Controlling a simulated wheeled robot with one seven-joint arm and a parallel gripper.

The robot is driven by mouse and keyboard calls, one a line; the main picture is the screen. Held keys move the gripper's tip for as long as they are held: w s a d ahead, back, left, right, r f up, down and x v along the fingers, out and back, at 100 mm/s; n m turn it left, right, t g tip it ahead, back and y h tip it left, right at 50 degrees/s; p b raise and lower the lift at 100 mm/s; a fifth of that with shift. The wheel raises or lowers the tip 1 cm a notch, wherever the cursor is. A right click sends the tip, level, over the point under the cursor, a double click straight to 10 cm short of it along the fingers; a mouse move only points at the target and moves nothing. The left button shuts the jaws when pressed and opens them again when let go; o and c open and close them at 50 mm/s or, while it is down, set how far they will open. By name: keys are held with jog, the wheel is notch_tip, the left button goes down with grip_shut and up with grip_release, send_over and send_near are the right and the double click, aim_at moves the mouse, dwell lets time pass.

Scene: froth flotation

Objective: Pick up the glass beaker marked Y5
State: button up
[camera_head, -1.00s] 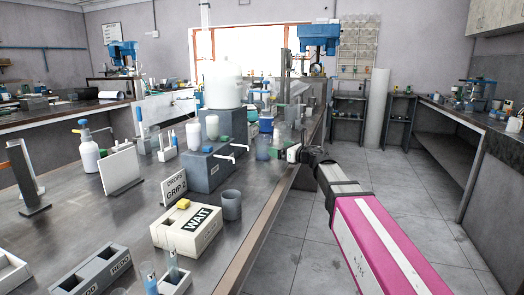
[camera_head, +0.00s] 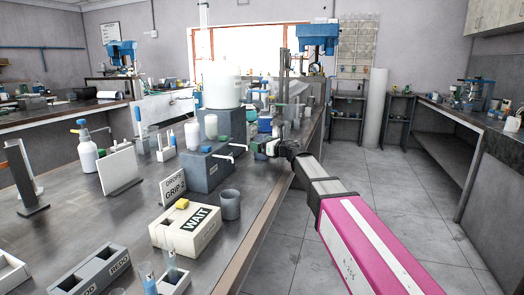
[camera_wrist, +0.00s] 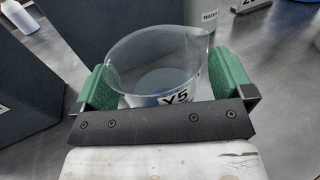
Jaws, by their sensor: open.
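The clear glass beaker (camera_wrist: 158,60) marked Y5 stands upright on the bench in the wrist view, its rim and spout visible. My gripper (camera_wrist: 164,84) is open, with one green finger on each side of the beaker. The beaker is between the fingers; I cannot tell whether either finger touches it. The black palm bar hides the beaker's lower near side and part of the label. In the head view my gripper (camera_head: 262,146) is at the bench's right edge, where it mostly hides the beaker.
A dark grey block (camera_head: 206,172) with taps stands left of my gripper. A WAIT box (camera_head: 186,228) and grey cup (camera_head: 230,205) are nearer on the bench. The floor at right is clear.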

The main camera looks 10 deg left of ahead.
jog(key=c, duration=1.2)
jog(key=shift+c, duration=0.3)
jog(key=shift+r, duration=0.15)
